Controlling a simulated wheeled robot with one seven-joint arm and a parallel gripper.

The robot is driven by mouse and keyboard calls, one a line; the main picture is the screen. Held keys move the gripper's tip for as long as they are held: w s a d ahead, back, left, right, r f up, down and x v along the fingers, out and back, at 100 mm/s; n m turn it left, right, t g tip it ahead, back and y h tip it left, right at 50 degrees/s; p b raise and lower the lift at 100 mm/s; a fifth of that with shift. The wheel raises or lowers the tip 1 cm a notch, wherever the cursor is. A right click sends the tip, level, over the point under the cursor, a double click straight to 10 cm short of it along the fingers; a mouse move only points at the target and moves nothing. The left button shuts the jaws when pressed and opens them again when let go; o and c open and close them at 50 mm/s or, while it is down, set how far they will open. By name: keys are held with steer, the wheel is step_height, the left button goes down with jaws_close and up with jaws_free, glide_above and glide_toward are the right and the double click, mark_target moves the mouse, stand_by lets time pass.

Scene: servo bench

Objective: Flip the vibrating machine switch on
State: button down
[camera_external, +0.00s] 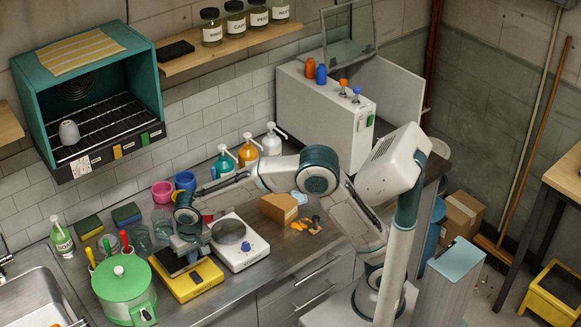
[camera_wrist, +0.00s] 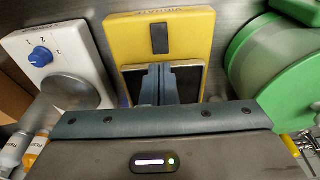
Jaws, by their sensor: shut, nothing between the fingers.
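The vibrating machine (camera_external: 187,293) is a yellow box on the steel counter, left of a white device. In the wrist view the yellow machine (camera_wrist: 125,42) shows upside-down lettering at its top edge, a black switch (camera_wrist: 160,39) on its face and a dark plate (camera_wrist: 190,82) in a pale frame. Whether the switch is on or off cannot be told. My gripper (camera_wrist: 160,72) is shut and empty, with its fingertips over the dark plate's edge, just short of the switch in the picture. In the external view my gripper (camera_external: 188,258) is low over the yellow machine.
A white device (camera_external: 238,258) with a blue knob (camera_wrist: 40,55) and round grey plate stands close to the right. A green lidded pot (camera_external: 123,288) stands close to the left. Pump bottles (camera_external: 248,151), cups and a wooden block (camera_external: 279,208) are farther back.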

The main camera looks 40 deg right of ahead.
mark_target(195, 273)
steer(key=f, duration=0.3)
steer(key=f+p, duration=0.1)
steer(key=f, duration=0.1)
steer(key=shift+w+f, duration=0.35)
steer(key=shift+w, duration=0.05)
steer(key=shift+w+f+g, duration=0.15)
steer(key=shift+f+g, duration=0.1)
steer(key=shift+g, duration=0.05)
steer(key=shift+s, duration=0.2)
steer(key=shift+s+r, duration=0.1)
steer(key=shift+s, duration=0.6)
steer(key=shift+r, duration=0.1)
step_height(195, 273, up, 14)
steer(key=s, duration=0.2)
